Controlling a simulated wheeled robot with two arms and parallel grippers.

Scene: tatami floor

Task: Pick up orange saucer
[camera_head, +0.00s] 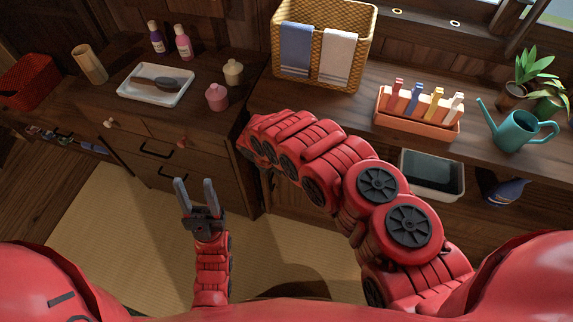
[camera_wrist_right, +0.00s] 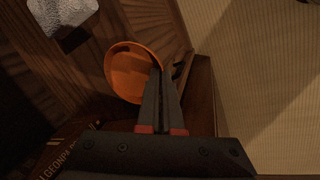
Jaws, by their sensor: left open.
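The orange saucer (camera_wrist_right: 128,73) shows in the right wrist view, tilted, with its hollow side partly facing the camera. My right gripper (camera_wrist_right: 160,72) has its two fingers close together, with the saucer's right rim between their tips. In the head view my right arm reaches toward the gap beside the left cabinet, and its gripper and the saucer are hidden there. My left gripper (camera_head: 195,190) is open and empty, above the tatami in front of the left cabinet.
A dark wooden cabinet (camera_head: 190,130) carries a white tray (camera_head: 130,92) with a brush, bottles and jars. The right counter holds a wicker basket (camera_head: 345,15) with towels, an orange rack (camera_head: 415,125) and a teal watering can (camera_head: 515,130). The tatami (camera_head: 100,220) in front is clear.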

